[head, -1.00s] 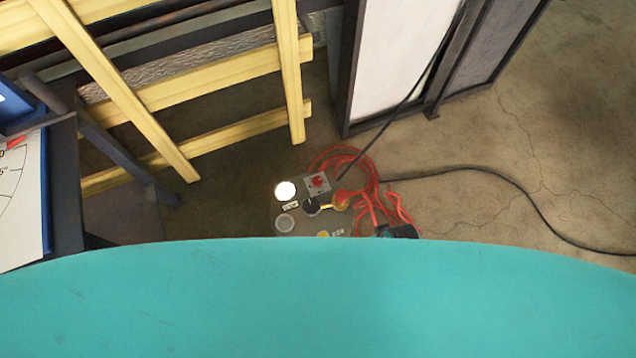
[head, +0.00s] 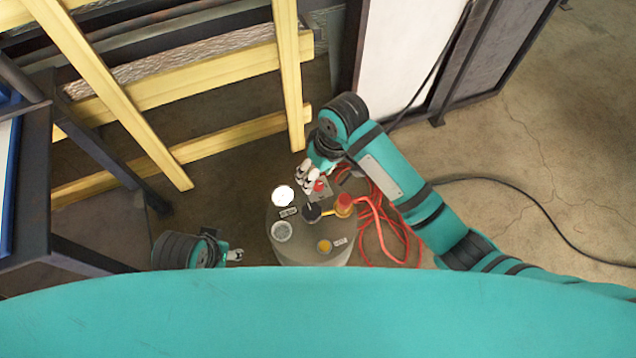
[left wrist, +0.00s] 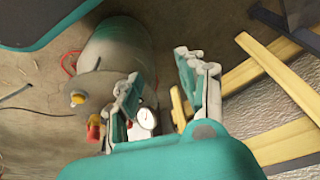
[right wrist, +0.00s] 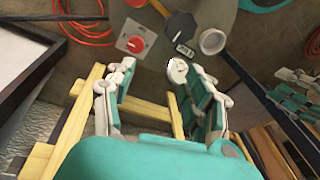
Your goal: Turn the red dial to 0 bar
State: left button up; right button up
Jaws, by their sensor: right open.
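A red round knob (head: 320,186) sits on a grey square plate on top of the grey tank (head: 310,250); it also shows in the right wrist view (right wrist: 135,45). A second red part (head: 344,203) with a yellow fitting and red hose is beside it. I cannot read a scale on either. My right gripper (head: 309,178) is beside the plated knob, open and empty; in the right wrist view (right wrist: 163,72) the knob lies beyond its fingertips, not between them. My left gripper (head: 236,255) is open and empty, left of the tank; it also shows in the left wrist view (left wrist: 160,75).
Red hose (head: 395,240) lies right of the tank. Yellow laths (head: 200,80) stand behind left.

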jog(key=w+r+n+h, duration=0.1)
jog(key=w+r+h, duration=0.1)
jog(key=w+r, duration=0.2)
pick_arm(q)
jog(key=shift+b+v, duration=0.95)
jog(key=shift+v, duration=1.25)
pick_arm(e)
jog(key=b, duration=0.2)
send_over(318, 184)
notch_tip(318, 184, down, 8)
jog(key=shift+f, duration=0.1)
notch_tip(318, 184, down, 4)
jog(key=shift+r+b, duration=0.1)
jog(key=shift+b, duration=0.55)
notch_tip(318, 184, down, 4)
jog(key=shift+r+b, duration=0.1)
jog(key=shift+b, duration=0.6)
pick_arm(q)
jog(key=w+d+r+t+h, duration=0.1)
jog(key=w+d+r+t, duration=0.1)
jog(key=w+t, duration=0.2)
jog(key=w+d+r+t+h, duration=0.1)
jog(key=w+d+r+t, duration=0.1)
jog(key=w+t, duration=0.3)
jog(key=shift+w+d+r, duration=0.2)
jog(key=shift+w+r, duration=0.4)
jog(key=shift+w, duration=1.45)
pick_arm(e)
jog(key=shift+f, duration=0.3)
grip_shut()
